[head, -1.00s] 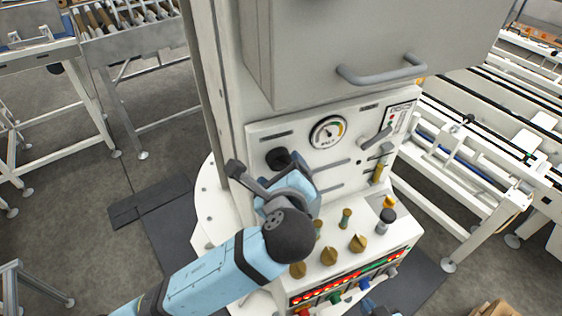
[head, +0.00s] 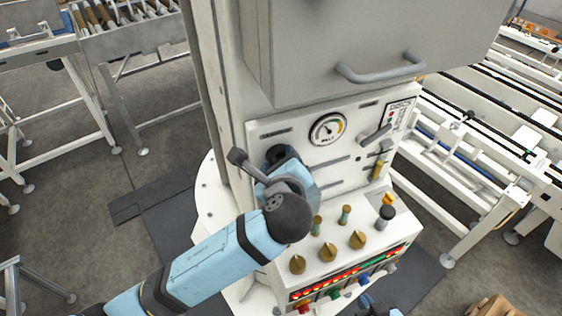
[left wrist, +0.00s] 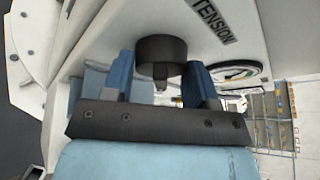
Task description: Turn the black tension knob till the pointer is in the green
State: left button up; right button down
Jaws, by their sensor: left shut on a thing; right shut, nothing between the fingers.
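The black tension knob (left wrist: 160,50) sticks out of the white panel below the TENSION label in the left wrist view. My left gripper (left wrist: 160,84) is shut on it, one blue finger on each side. In the head view my left gripper (head: 285,165) covers most of the knob. The round gauge (head: 328,129) is on the panel to the right of the knob. Its thin pointer seems to lean up and left, outside the green; its exact reading is too small to tell. My right gripper (head: 376,307) shows only partly at the bottom edge, shut and empty.
A grey cabinet with a bar handle (head: 380,70) overhangs the panel. A lever (head: 376,136) is right of the gauge. Several brass knobs (head: 328,252) and a black-and-yellow button (head: 386,212) stand on the console below. Roller conveyors (head: 130,38) lie at the sides.

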pick_arm(q)
jog(key=shift+d+m+g+y, duration=0.1)
jog(key=shift+m+g+y, duration=0.25)
jog(key=shift+m, duration=0.25)
jog(key=shift+r+m+g+y, duration=0.1)
jog(key=shift+m+g+y, duration=0.45)
jog(key=shift+m, duration=0.45)
jog(key=shift+y, duration=0.3)
jog(key=shift+m, duration=0.3)
jog(key=o, duration=0.9)
jog(key=shift+d, duration=0.1)
